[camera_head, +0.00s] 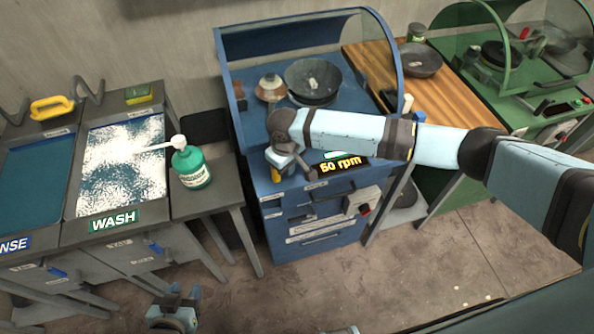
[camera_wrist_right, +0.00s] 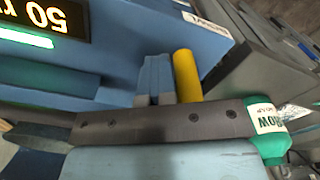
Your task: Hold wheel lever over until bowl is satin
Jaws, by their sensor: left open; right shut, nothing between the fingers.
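A dark bowl (camera_head: 313,78) sits in the blue booth (camera_head: 240,130), with a small pale piece at its centre. Its finish is too small to judge. A yellow lever handle (camera_head: 276,176) is at the front left of the booth and also shows in the right wrist view (camera_wrist_right: 187,75). My right gripper (camera_head: 287,163) is shut and empty, its fingertips (camera_wrist_right: 155,85) right beside the handle. I cannot tell whether they touch it. The display (camera_head: 341,166) reads 50 rpm, with a lit green bar beside it. My left gripper (camera_head: 183,296) is open and empty, low over the floor.
A green pump bottle (camera_head: 191,165) stands left of the booth, beside the WASH basin (camera_head: 122,160). A brown-and-white pot (camera_head: 270,88) is left of the bowl. Another dark bowl (camera_head: 421,62) sits on the wooden bench (camera_head: 450,95). A red button (camera_head: 365,209) is on the booth front.

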